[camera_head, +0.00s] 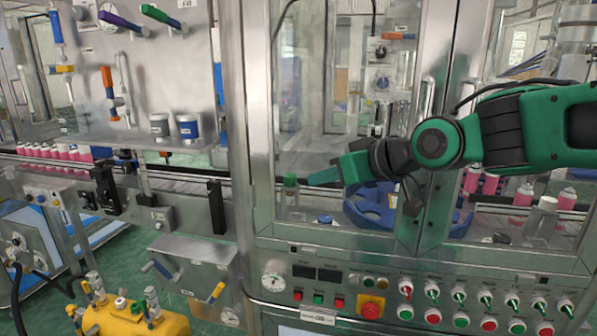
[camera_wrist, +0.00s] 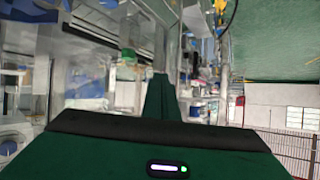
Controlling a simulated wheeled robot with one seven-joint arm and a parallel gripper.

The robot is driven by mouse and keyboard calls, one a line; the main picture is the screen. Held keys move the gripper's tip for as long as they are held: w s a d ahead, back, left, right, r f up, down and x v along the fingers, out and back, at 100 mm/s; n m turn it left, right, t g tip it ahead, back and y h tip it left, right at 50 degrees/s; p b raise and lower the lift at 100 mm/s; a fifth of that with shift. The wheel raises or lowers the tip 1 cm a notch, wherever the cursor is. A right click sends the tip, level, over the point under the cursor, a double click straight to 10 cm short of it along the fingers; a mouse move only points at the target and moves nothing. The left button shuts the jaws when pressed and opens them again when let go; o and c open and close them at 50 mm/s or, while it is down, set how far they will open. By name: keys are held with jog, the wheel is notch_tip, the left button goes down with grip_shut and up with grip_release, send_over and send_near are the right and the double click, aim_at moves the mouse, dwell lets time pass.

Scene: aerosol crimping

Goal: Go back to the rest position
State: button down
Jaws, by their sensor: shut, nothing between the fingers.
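My gripper (camera_head: 322,177) is at the end of my green and black arm, which reaches in from the right in the head view. It points left in front of the machine's glass doors and holds nothing. In the wrist view my gripper (camera_wrist: 160,84) shows as a narrow green shape pointing away from the camera, with its fingers together. A green-capped container (camera_head: 290,190) stands behind the glass just left of the fingertips. I cannot tell the exact gap between them.
A control panel (camera_head: 420,290) with several buttons and a red emergency stop (camera_head: 371,307) lies below the doors. A metal door post (camera_head: 250,120) stands left of my gripper. Pink bottles (camera_head: 50,152) line a conveyor at left. A yellow tank (camera_head: 140,320) is at lower left.

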jog(key=s+d+f+m+g+h, duration=0.2)
jog(key=s+d+f+m+h, duration=0.3)
jog(key=d+f, duration=0.55)
jog(key=s+d+f+m+g+h, duration=0.25)
jog(key=s+d+f, duration=0.5)
jog(key=d, duration=0.65)
jog(key=s+d+f+m+g, duration=0.1)
jog(key=s+d+m+g, duration=0.1)
jog(key=s+d, duration=0.3)
jog(key=s+d+f+m+g, duration=0.1)
jog(key=s+d+m, duration=0.3)
jog(key=s, duration=0.7)
jog(key=d+g, duration=0.1)
jog(key=d, duration=0.1)
jog(key=shift+s+d+g, duration=0.3)
jog(key=shift+s+g, duration=0.05)
jog(key=shift+s, duration=0.05)
jog(key=shift+f+h, duration=0.1)
jog(key=shift+h, duration=0.15)
jog(key=shift+w+f, duration=0.25)
jog(key=shift+w, duration=0.45)
